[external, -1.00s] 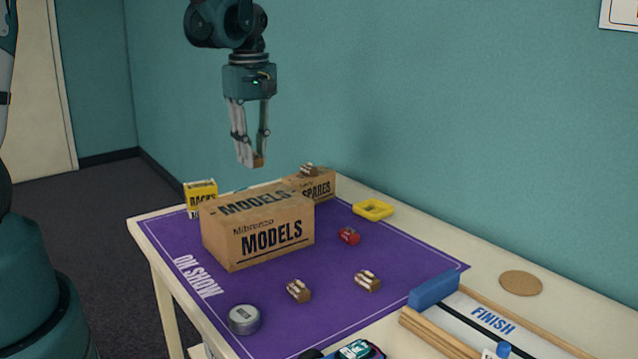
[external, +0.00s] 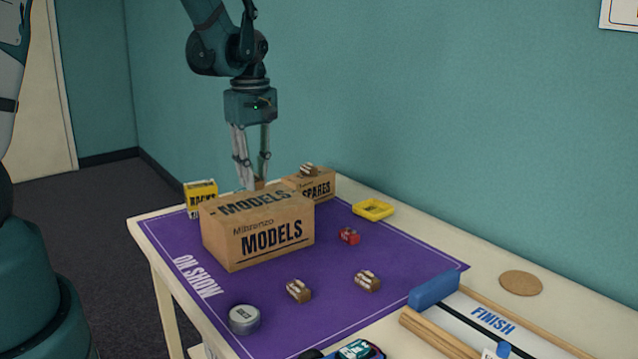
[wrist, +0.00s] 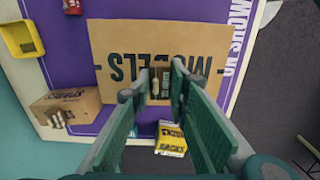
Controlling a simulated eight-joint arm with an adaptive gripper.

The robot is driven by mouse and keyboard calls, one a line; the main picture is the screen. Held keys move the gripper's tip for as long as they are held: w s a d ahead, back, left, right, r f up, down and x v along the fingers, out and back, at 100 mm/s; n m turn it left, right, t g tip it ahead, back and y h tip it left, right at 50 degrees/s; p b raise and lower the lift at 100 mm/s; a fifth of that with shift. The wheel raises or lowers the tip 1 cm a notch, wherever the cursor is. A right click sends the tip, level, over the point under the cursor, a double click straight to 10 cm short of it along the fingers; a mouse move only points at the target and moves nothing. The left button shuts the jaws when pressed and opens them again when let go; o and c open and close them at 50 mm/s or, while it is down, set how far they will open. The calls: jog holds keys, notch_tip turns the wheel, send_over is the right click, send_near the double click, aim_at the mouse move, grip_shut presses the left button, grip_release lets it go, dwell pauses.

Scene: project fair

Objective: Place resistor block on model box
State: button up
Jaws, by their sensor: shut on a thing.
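The model box (external: 268,238) is a brown carton marked MODELS on the purple mat; its top also shows in the wrist view (wrist: 115,45). My gripper (external: 256,181) points down at the box's far side, shut on a small brown block, which I take to be the resistor block (external: 260,185). In the wrist view the block (wrist: 155,82) sits between the fingertips, over the box top near one long edge. The block's lower part is hard to see in the external view, and I cannot tell whether it touches the box.
A SPARES box (external: 318,186) with a similar block (external: 308,169) on top stands behind. A yellow box (external: 201,194) is at left. Two more blocks (external: 299,290) (external: 367,281), a red item (external: 349,236), a yellow tray (external: 373,209) and a grey tin (external: 244,319) lie around.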

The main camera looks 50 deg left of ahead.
jog(key=shift+f, duration=1.8)
jog(key=shift+f+b, duration=0.25)
jog(key=shift+b, duration=0.1)
jog(key=o, duration=0.9)
jog(key=shift+r, duration=0.1)
jog(key=shift+r, duration=0.2)
jog(key=shift+r+p, duration=0.75)
jog(key=shift+r, duration=5.2)
